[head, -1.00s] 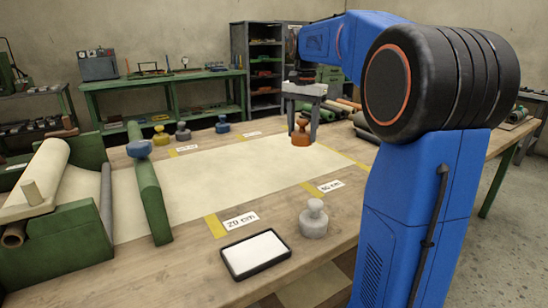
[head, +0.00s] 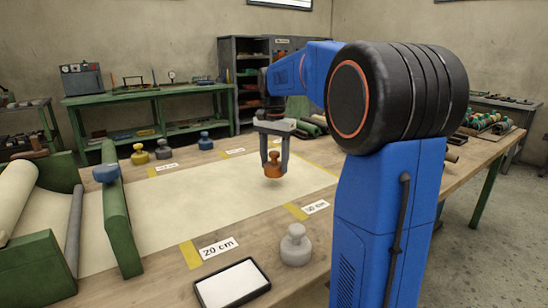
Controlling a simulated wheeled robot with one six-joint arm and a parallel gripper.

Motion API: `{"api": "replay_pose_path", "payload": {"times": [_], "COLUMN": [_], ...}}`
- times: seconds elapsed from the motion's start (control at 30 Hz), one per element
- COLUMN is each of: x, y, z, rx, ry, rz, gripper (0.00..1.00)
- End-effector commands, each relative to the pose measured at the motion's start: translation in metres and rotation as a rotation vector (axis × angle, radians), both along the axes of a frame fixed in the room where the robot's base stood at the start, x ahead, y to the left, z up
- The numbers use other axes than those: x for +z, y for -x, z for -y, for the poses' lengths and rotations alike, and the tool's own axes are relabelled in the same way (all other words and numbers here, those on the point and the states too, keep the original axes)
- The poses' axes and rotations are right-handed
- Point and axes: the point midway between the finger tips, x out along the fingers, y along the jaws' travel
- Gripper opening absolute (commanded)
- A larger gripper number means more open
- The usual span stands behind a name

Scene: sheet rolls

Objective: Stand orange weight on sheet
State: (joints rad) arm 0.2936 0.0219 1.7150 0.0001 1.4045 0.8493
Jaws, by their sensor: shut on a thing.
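The orange weight (head: 273,171) is a small knobbed weight held upright between the fingers of my gripper (head: 274,153), which is shut on it. A shadow shows on the sheet just below it, so the weight appears to hang a little above the surface. The cream sheet (head: 180,204) lies flat across the table, running from the roll at the left toward the far right. The weight is over the sheet's right part, left of the 30 cm label. My arm hides part of the table at the right.
A grey weight (head: 296,245) and a black-rimmed white tray (head: 232,282) stand at the table's front. Yellow (head: 140,154), dark grey (head: 164,149) and blue (head: 205,141) weights stand along the back edge. A green bar (head: 121,215) crosses the sheet at the left. The sheet's middle is clear.

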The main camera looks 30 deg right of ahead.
Motion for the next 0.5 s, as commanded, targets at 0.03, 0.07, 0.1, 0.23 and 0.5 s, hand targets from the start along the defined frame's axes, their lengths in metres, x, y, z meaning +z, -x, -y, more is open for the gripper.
{"api": "replay_pose_path", "payload": {"times": [0.03, 0.07, 0.1, 0.23, 0.5], "x": [-0.002, -0.005, -0.009, -0.024, -0.034], "y": [0.000, 0.000, 0.000, 0.000, 0.000], "z": [0.000, 0.000, 0.000, 0.000, 0.000], "rx": [0.000, 0.000, 0.000, 0.000, 0.000], "ry": [0.000, 0.000, 0.000, 0.000, 0.000], "rz": [0.000, 0.000, 0.000, -0.001, 0.001], "gripper": [0.00, 0.00, 0.00, 0.00, 0.00]}}
